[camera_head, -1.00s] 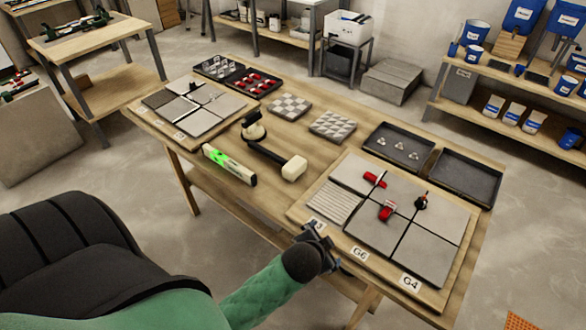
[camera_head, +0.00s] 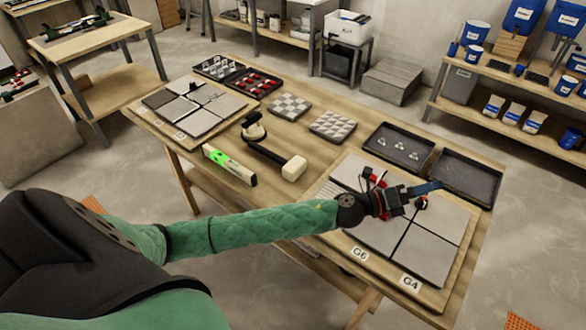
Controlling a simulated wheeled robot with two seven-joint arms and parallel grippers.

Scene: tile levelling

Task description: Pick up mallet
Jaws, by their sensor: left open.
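The mallet (camera_head: 293,168) lies on the wooden workbench (camera_head: 225,206), its pale head toward the right and its black handle (camera_head: 264,153) running up and left. My left gripper (camera_head: 418,194) is open over the grey tiles on the right board, well to the right of the mallet and apart from it. My forearm crosses in front of the board's left part and hides some of it. My right gripper is not in view.
A green level (camera_head: 229,165) lies left of the mallet, and a black-handled tool (camera_head: 252,128) stands close behind its handle. Patterned tiles (camera_head: 333,124) and dark trays (camera_head: 398,146) lie behind.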

